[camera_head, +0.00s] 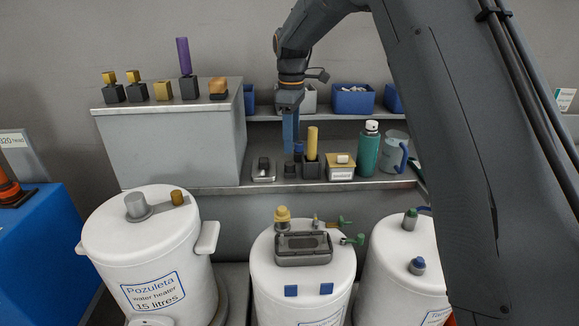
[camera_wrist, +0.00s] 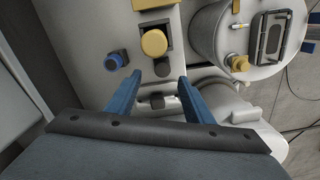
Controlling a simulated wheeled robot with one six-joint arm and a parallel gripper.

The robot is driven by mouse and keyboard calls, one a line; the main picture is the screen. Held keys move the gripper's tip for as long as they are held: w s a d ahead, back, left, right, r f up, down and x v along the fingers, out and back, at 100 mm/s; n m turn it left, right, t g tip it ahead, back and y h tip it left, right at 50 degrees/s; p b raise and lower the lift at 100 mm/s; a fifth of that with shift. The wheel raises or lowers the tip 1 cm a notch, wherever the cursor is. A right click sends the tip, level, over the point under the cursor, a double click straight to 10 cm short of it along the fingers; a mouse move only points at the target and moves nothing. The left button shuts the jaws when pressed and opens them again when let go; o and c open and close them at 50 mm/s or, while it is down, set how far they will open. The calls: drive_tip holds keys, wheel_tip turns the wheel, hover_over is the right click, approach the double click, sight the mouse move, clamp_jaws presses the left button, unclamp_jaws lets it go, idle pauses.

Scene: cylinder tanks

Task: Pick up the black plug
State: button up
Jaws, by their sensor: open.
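The black plug (camera_head: 263,163) stands in a small grey tray (camera_head: 263,179) on the shelf, left of the other small items. In the wrist view a small dark piece that looks like the black plug (camera_wrist: 157,99) shows between my fingers, partly hard to make out. My gripper (camera_head: 290,149) points down above the shelf, slightly right of the plug in the head view. Its two blue fingers also show in the wrist view (camera_wrist: 158,78), open and apart, with nothing held between them.
Close by stand a dark item with a blue top (camera_wrist: 114,62) and a yellow peg (camera_head: 312,142) in a black block. Further right are a yellow-topped box (camera_head: 341,172), a teal can (camera_head: 368,150) and a mug (camera_head: 394,148). A grey cabinet (camera_head: 165,145) stands left; white tanks (camera_head: 303,285) stand in front.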

sight(290, 163)
drive_tip(key=shift+s+a+f+p, duration=0.1)
drive_tip(key=shift+a+f+p, duration=0.1)
drive_tip(key=shift+f, duration=0.45)
drive_tip(key=shift+s+a+f+p, duration=0.1)
drive_tip(key=shift+f+p, duration=0.1)
drive_tip(key=shift+f, duration=0.4)
wheel_tip(290, 163, down, 5)
drive_tip(key=shift+r+p, duration=0.1)
drive_tip(key=shift+p, duration=0.75)
drive_tip(key=shift+c, duration=0.4)
drive_tip(key=c, duration=1)
